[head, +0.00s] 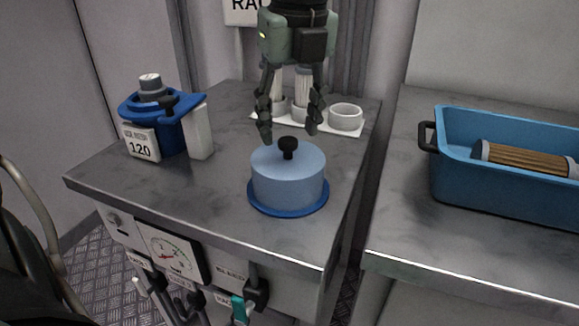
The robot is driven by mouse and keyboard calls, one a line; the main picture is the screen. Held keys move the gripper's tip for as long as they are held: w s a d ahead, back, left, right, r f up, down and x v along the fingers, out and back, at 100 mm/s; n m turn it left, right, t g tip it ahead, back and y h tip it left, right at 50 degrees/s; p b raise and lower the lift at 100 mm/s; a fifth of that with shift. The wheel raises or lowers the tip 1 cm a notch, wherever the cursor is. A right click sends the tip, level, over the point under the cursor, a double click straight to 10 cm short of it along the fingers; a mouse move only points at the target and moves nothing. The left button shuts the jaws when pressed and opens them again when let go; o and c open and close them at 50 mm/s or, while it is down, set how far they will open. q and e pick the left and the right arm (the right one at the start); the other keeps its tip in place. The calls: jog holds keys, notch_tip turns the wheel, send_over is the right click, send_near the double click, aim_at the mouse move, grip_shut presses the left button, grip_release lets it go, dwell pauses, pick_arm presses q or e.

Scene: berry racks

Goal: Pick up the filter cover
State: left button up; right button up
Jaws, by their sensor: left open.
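The filter cover (276,178) appears to be the light blue round lid with a black knob (288,147) on top. It sits upright on a darker blue round base (262,208) on the grey metal counter (215,225). My left gripper (289,130) points down, open, with its two fingers apart above the knob. The fingertips look slightly above or behind the knob; the exact gap is hard to tell. Nothing is between the fingers. My right gripper is not in view.
A blue device labelled 120 (172,128) stands at the left, beside a white block (199,132). A white tray (348,131) with round cups is behind the cover. A blue bin (480,196) holding a pleated cartridge (525,158) stands on the right counter. A gap separates the counters.

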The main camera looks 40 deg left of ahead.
aim_at(289, 141)
pick_arm(q)
notch_tip(289, 141, down, 4)
jog(key=shift+a+r, duration=0.15)
jog(key=shift+r, duration=0.05)
grip_shut()
dwell(0.4)
